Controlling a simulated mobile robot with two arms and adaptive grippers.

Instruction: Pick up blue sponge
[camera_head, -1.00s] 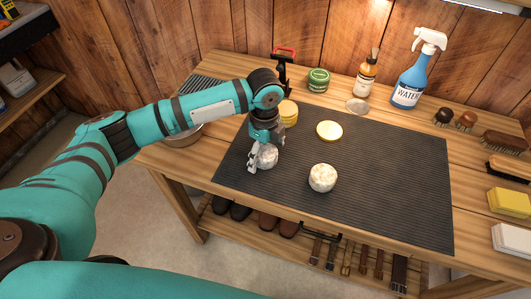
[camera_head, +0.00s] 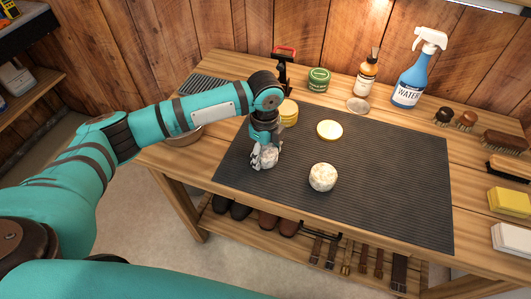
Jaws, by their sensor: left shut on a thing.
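No blue sponge shows in this view. My left gripper (camera_head: 263,160) points down at the left part of the dark ribbed mat (camera_head: 390,190). It is shut on a pale, whitish round lump (camera_head: 271,158), which the fingers partly hide. I cannot tell whether the lump touches the mat. A similar whitish round block (camera_head: 323,178) stands on the mat to the right of the gripper. A yellow sponge-like block (camera_head: 509,202) and a white block (camera_head: 513,239) lie at the table's right edge. My right gripper is not in view.
A yellow round tin (camera_head: 288,113) stands just behind the gripper, and a yellow disc (camera_head: 330,130) lies on the mat. A green tin (camera_head: 318,80), an amber bottle (camera_head: 366,77) and a blue spray bottle (camera_head: 416,75) stand behind. Brushes (camera_head: 505,141) lie at right. The mat's right half is clear.

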